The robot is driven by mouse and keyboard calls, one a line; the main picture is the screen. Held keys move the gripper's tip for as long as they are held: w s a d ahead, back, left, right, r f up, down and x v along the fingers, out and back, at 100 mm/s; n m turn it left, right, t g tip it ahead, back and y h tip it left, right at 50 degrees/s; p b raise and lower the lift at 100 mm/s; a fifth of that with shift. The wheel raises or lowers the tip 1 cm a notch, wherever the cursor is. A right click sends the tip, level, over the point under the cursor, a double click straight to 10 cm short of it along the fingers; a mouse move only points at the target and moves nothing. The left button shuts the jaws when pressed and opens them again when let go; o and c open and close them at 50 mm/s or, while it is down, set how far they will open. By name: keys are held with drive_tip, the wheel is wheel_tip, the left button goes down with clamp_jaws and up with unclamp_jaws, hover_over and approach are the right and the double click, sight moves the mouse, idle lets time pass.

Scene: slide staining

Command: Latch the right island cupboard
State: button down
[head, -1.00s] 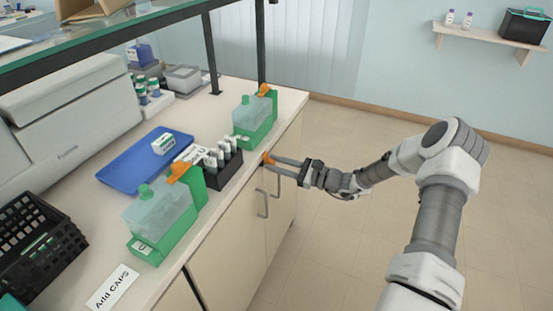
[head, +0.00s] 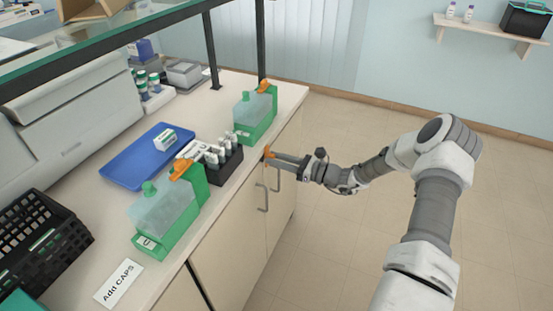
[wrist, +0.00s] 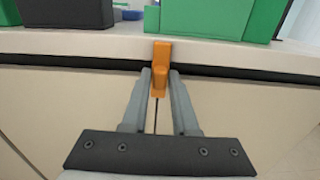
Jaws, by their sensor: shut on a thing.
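The right island cupboard (head: 279,205) is a pale two-door unit under the worktop, with grey bar handles beside the door gap. Its orange latch (wrist: 161,62) sits at the top of the gap, just under the worktop edge, and stands upright in the wrist view. It also shows in the head view (head: 267,152). My gripper (wrist: 161,76) has one grey finger on each side of the latch's lower part and is shut on it. In the head view my gripper (head: 275,157) reaches the cupboard front from the right. Any catch behind the latch is hidden.
Two green-based tanks with orange parts, the nearer (head: 165,218) and the farther (head: 255,114), stand near the worktop edge. A dark slide rack (head: 222,160) stands between them. A blue tray (head: 140,160) lies behind. The floor (head: 330,235) before the cupboard is clear.

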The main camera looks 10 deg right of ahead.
drive_tip(key=c, duration=0.8)
unclamp_jaws()
drive_tip(key=v, duration=1.7)
drive_tip(key=shift+s+d+p, duration=0.15)
drive_tip(key=shift+p, duration=0.15)
